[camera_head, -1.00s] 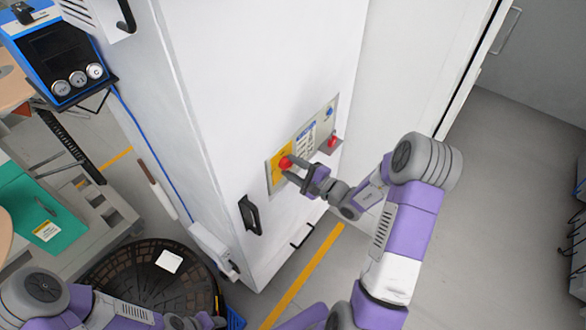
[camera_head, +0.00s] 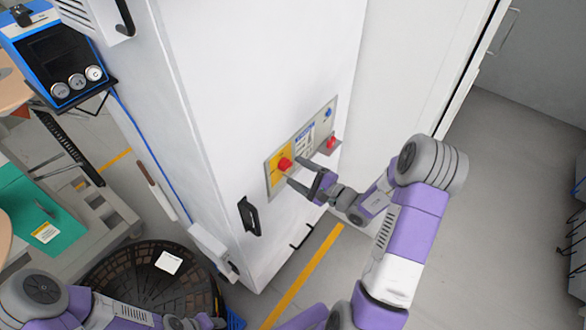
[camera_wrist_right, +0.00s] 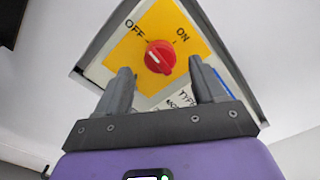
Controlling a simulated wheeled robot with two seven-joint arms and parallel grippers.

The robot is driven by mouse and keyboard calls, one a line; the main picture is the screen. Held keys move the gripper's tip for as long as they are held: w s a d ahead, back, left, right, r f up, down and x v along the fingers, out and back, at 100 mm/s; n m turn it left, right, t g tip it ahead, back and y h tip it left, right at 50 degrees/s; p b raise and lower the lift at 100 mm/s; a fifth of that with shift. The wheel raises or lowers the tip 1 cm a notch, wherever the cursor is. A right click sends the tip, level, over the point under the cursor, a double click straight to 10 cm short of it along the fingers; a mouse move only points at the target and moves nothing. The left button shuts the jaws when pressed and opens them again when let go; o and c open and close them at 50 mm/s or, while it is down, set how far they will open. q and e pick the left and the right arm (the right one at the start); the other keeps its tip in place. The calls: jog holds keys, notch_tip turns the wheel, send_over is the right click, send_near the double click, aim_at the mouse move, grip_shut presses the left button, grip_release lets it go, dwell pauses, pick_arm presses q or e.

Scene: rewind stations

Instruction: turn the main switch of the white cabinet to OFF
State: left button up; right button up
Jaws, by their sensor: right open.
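The white cabinet (camera_head: 225,90) stands in the middle of the head view. Its main switch is a red knob (camera_head: 285,163) on a yellow plate, and it fills the upper middle of the right wrist view (camera_wrist_right: 160,57). OFF is printed up and left of the knob, ON up and right. A short white mark on the knob's left part slants toward the OFF side. My right gripper (camera_head: 295,172) is open just in front of the plate, its fingers (camera_wrist_right: 160,75) apart, below and to either side of the knob, not closed on it. My left gripper's fingers are out of view.
A second red button (camera_head: 332,143) sits on the same panel, right of the knob. A black handle (camera_head: 250,215) is on the cabinet below. A dark round basket (camera_head: 120,275) stands at lower left. The floor at right (camera_head: 510,200) is clear.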

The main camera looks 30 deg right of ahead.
jog(key=shift+v, duration=2.4)
